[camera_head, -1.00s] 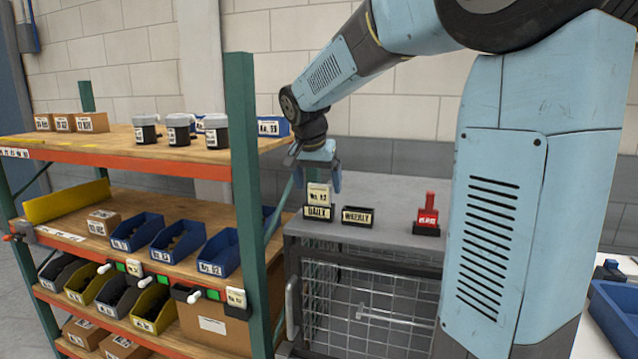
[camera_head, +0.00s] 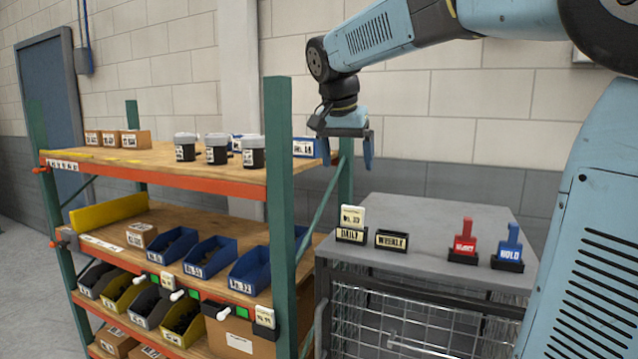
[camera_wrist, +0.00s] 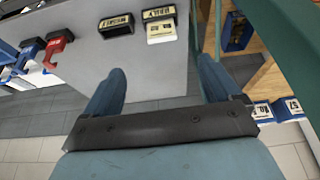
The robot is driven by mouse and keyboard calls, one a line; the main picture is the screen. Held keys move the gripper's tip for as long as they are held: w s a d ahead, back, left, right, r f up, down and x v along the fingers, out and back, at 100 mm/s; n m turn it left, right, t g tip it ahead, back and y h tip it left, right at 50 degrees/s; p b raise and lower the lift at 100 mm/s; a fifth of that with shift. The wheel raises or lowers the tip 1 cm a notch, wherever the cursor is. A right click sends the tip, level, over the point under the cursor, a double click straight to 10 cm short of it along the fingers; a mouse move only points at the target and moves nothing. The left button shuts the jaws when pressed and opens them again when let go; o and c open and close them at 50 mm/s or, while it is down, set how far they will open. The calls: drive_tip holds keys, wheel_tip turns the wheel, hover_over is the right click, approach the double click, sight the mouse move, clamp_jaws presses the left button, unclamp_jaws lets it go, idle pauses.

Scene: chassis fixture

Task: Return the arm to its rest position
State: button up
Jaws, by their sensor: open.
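My gripper (camera_head: 347,148) hangs from the end of my blue arm, above the back left of the grey cabinet and right of the shelf rack in the head view. In the wrist view my gripper (camera_wrist: 165,85) shows its two blue fingers spread wide with nothing between them. The DAILY holder (camera_head: 352,235) stands below it on the cabinet top with a cream card (camera_head: 352,216) in it. The card is clear of the fingers. The WEEKLY holder (camera_head: 391,240) beside it looks empty.
The grey cabinet (camera_head: 440,215) also carries a red tag block (camera_head: 464,241) and a blue HOLD block (camera_head: 509,250). The shelf rack (camera_head: 279,200) with bins, jars and boxes stands close at the left. Open air lies above the cabinet.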

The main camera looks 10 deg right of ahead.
drive_tip(key=s+d+f+n+t+y, duration=0.1)
drive_tip(key=s+f+n, duration=0.2)
drive_tip(key=s+f, duration=0.4)
drive_tip(key=s+d+f+n+t+y, duration=0.1)
drive_tip(key=s+f+n, duration=0.3)
drive_tip(key=s, duration=1.2)
wheel_tip(320, 180, down, 4)
drive_tip(key=shift+s+d+f+y, duration=0.1)
drive_tip(key=shift+s+d+y, duration=0.2)
drive_tip(key=shift+d, duration=0.35)
drive_tip(key=shift+c, duration=0.3)
